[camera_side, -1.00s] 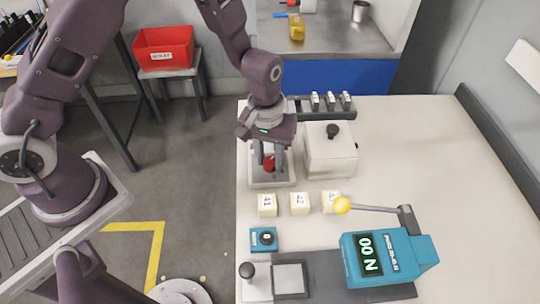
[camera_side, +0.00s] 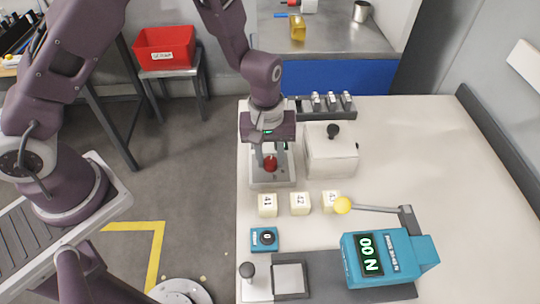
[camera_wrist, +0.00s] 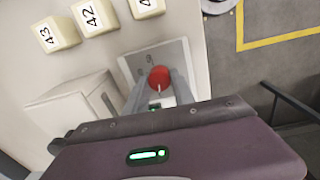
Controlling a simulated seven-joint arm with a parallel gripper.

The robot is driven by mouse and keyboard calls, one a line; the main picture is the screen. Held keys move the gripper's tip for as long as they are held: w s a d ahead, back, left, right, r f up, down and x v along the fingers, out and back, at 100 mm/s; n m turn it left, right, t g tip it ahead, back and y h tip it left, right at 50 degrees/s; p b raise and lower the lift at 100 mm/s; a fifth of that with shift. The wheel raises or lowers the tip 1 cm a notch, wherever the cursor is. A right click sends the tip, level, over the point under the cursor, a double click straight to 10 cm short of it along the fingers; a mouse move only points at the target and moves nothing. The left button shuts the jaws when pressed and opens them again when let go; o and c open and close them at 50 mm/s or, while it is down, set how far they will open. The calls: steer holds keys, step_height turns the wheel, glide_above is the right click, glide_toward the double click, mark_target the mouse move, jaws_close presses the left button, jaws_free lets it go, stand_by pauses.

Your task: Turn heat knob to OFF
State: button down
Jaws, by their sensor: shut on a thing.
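The heat knob (camera_side: 270,163) is red and round and sits on a light grey panel (camera_side: 257,178) near the left edge of the white table. It also shows in the wrist view (camera_wrist: 158,77), between my fingers. My gripper (camera_side: 269,160) points down over the panel and is shut on the knob, one finger on either side. My gripper also shows in the wrist view (camera_wrist: 158,88). The panel has small marks above the knob in the wrist view, too small to read. The knob's pointer cannot be made out.
A white box (camera_side: 331,155) with a dark top knob stands close right of the panel. Blocks marked 41 (camera_side: 267,205), 42 (camera_side: 300,203) and 43 (camera_side: 330,201) sit in front. A dark rack (camera_side: 325,104) is behind. A teal device (camera_side: 388,258) with a yellow-tipped lever stands at front right.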

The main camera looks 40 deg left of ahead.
mark_target(269, 160)
steer(key=c, duration=1.1)
jaws_free()
steer(key=shift+o, duration=0.2)
steer(key=shift+r, duration=0.1)
step_height(269, 160, up, 7)
steer(key=shift+s+a+f, duration=0.1)
